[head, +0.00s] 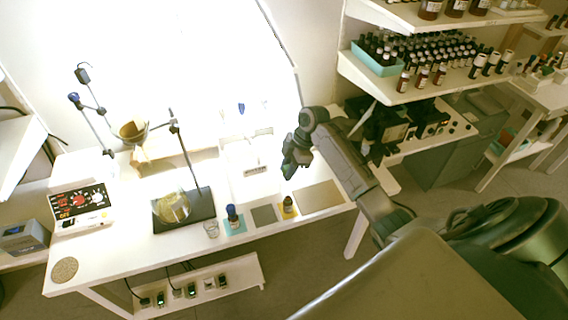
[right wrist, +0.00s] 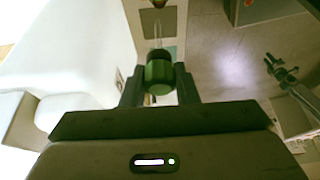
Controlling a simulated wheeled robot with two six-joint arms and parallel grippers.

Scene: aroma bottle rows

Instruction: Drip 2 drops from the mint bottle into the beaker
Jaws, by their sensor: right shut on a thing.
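My right gripper (head: 289,172) is above the table's right part, over the mats. In the right wrist view it is shut on a green dropper cap (right wrist: 159,72), whose clear glass tube (right wrist: 157,38) points away from the gripper. A small dark bottle (head: 288,205) stands on a yellow mat below the gripper. A blue-capped bottle (head: 232,214) stands on a teal mat. No readable label shows which bottle is mint. A clear glass beaker (head: 211,229) stands left of the teal mat, near the front edge. My left gripper is not in view.
A grey mat (head: 264,215) between the bottles is bare. A round flask (head: 173,207) sits on a black stand base left of the beaker. A white instrument (head: 254,172) stands behind the mats. A control box (head: 80,202) is at the left. Shelves of bottles (head: 440,50) stand at the right.

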